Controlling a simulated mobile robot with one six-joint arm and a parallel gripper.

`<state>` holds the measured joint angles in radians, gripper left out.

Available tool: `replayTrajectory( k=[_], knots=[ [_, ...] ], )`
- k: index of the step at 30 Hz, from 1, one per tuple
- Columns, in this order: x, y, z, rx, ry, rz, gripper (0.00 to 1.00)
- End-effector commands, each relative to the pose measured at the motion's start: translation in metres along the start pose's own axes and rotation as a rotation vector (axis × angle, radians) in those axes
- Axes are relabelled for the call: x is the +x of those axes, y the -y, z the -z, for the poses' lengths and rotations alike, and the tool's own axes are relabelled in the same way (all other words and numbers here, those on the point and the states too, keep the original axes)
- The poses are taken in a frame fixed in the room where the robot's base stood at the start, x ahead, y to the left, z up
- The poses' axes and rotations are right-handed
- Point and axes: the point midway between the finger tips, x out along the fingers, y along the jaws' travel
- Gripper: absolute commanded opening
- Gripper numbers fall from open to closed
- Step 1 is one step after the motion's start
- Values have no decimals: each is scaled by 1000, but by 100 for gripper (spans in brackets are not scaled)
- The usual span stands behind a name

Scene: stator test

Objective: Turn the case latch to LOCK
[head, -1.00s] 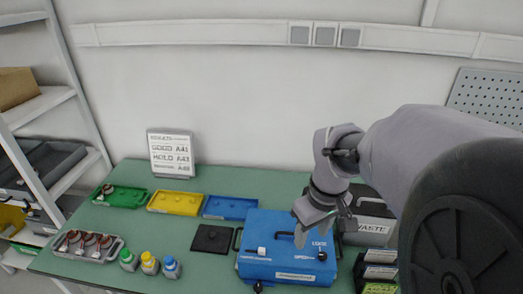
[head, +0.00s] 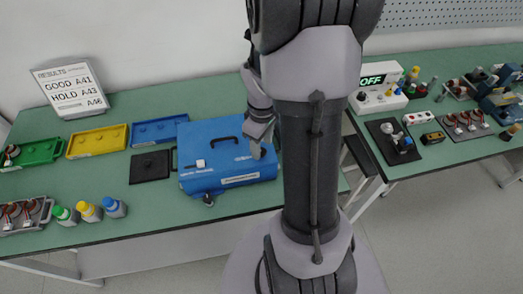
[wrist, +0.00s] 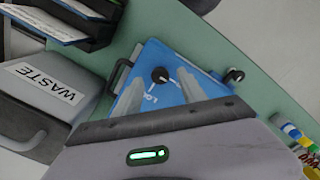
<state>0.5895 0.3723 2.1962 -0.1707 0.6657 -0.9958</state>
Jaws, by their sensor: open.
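The blue case (head: 215,180) stands on the green bench in the head view, with a black handle on its lid. In the wrist view its blue lid (wrist: 150,56) carries the latch, a round black knob (wrist: 160,75), with partly covered white "LO…" lettering beside it. Which way the latch points is too small to tell. My gripper (head: 262,142) is over the right part of the case. In the wrist view my gripper (wrist: 160,84) is open, its two fingers on either side of the latch in the picture. I cannot tell whether they touch it. The latch is hidden in the head view.
A grey WASTE bin (wrist: 45,88) and a black rack (wrist: 85,20) are beside the case. A black square plate (head: 150,166), a blue tray (head: 158,131) and several capped bottles (head: 89,211) are left of it. A second bench with devices (head: 385,98) is at right.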

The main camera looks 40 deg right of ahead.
Motion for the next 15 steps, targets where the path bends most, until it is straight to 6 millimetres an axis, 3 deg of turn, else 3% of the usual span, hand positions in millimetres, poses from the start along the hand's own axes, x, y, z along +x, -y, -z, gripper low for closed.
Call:
replayTrajectory(
  k=[4, 12, 13, 15],
  knots=[
    [14, 0, 0, -1, 0, 0, 48],
    [15, 0, 0, -1, 0, -1, 48],
    [15, 0, 0, -1, 0, -1, 46],
    [14, 0, 0, -1, 0, -1, 33]
  ],
)
